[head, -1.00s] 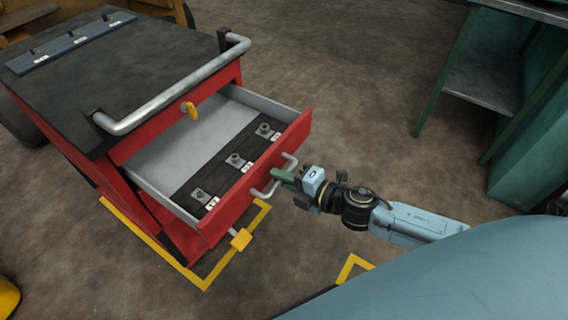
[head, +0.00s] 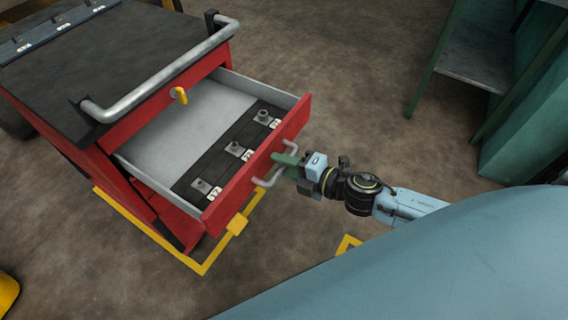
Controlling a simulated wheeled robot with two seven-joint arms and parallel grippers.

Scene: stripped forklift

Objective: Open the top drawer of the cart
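The red cart (head: 75,148) with a black top stands at the left. Its top drawer (head: 262,168) is pulled well out and shows a grey interior with a black insert (head: 228,160) holding several metal fittings with numbered labels. A grey bar handle (head: 268,180) is on the drawer front. My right gripper (head: 285,166) is at this handle, its green fingers around or against the bar. Whether the fingers are fully closed on it is hard to see at this size. My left gripper is not in view.
A grey push bar (head: 165,75) runs along the cart's top edge, with a yellow key-like piece (head: 180,95) below it. Yellow floor tape (head: 200,268) borders the cart. A green workbench (head: 470,60) stands at the right. The floor between is clear.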

